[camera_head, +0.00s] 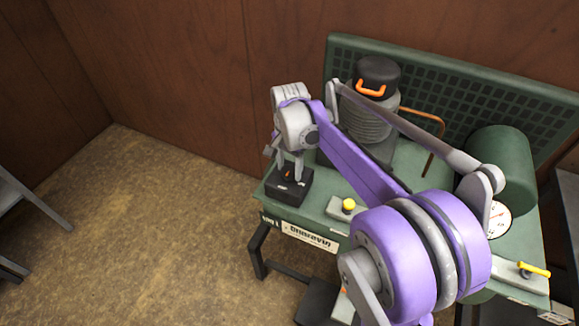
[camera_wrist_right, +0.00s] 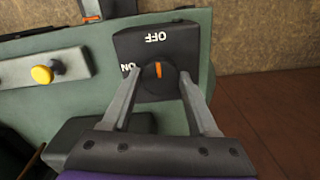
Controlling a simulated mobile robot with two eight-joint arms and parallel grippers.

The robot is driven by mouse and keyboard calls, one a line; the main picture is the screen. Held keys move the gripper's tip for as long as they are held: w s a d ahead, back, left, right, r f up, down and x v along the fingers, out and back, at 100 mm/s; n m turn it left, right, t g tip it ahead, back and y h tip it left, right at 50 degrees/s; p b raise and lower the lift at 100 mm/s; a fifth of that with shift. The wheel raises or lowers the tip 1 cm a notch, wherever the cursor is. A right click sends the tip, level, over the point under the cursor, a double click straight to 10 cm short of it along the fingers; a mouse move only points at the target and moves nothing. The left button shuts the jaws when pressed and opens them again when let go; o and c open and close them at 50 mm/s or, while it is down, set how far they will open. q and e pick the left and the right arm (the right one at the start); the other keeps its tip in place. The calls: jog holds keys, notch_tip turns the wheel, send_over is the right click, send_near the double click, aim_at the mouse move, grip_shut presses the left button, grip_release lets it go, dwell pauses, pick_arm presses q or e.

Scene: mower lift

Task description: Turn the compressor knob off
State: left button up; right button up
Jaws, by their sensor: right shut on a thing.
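The compressor (camera_head: 410,165) is a green machine on a stand. Its black switch box (camera_head: 291,190) sits at the left front corner. In the right wrist view the box (camera_wrist_right: 190,45) has a round black knob (camera_wrist_right: 158,83) with an orange mark. OFF is printed above the knob and ON to its left. The mark stands upright in the picture, in line with OFF. My right gripper (camera_head: 289,168) comes down over the box. In the wrist view its two fingers (camera_wrist_right: 167,72) are shut on the knob, one at each side. My left gripper is not in view.
A yellow button (camera_head: 348,205) is beside the box. A black-topped pump (camera_head: 377,75) with an orange handle, a green tank (camera_head: 503,165) and a yellow lever (camera_head: 534,269) stand farther right. Brown walls close the back.

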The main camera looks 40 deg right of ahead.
aim_at(289, 171)
jog(key=o, duration=1.4)
jog(key=shift+c, duration=0.2)
jog(key=shift+r, duration=0.1)
notch_tip(289, 171, up, 11)
jog(key=shift+p, duration=0.45)
jog(key=shift+a+f, duration=0.1)
jog(key=shift+f, duration=0.1)
jog(key=s+a+f+n+t+p, duration=0.1)
jog(key=s+a+f+n+t, duration=0.1)
jog(key=s+a+f+n, duration=0.3)
jog(key=s+a+f+n+t+p, duration=0.2)
jog(key=s+a+f+n, duration=0.3)
jog(key=s+a+n, duration=0.5)
jog(key=shift+s+a+f+t+p, duration=0.2)
jog(key=shift+a+t+p, duration=0.15)
jog(key=shift+t, duration=0.35)
